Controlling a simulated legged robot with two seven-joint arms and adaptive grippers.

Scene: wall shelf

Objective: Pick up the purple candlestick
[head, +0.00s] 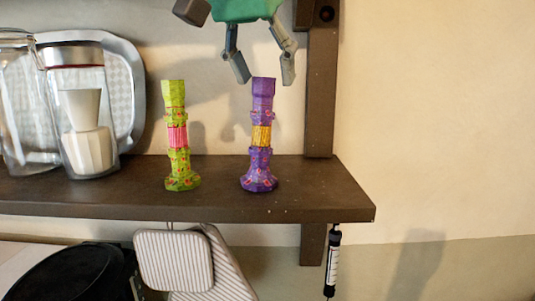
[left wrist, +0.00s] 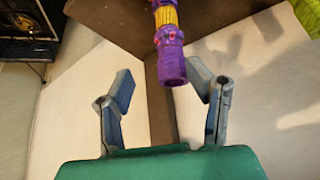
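The purple candlestick (head: 260,160) stands upright on the brown wall shelf, with a yellow band round its middle. My left gripper (head: 263,83) is above it, pointing down, with its fingers spread. In the head view the candlestick's top is level with the fingertips, between them. In the left wrist view the candlestick (left wrist: 171,64) reaches down from the top edge, with its tip near the gap between the open fingers (left wrist: 160,88). No contact is visible. Its base is out of the left wrist view. My right gripper is in neither view.
A green candlestick (head: 178,160) with a pink band stands to the left on the shelf (head: 220,205). Glass jars (head: 88,140) and a silver tray (head: 128,85) are farther left. A dark upright post (head: 319,80) is behind on the right.

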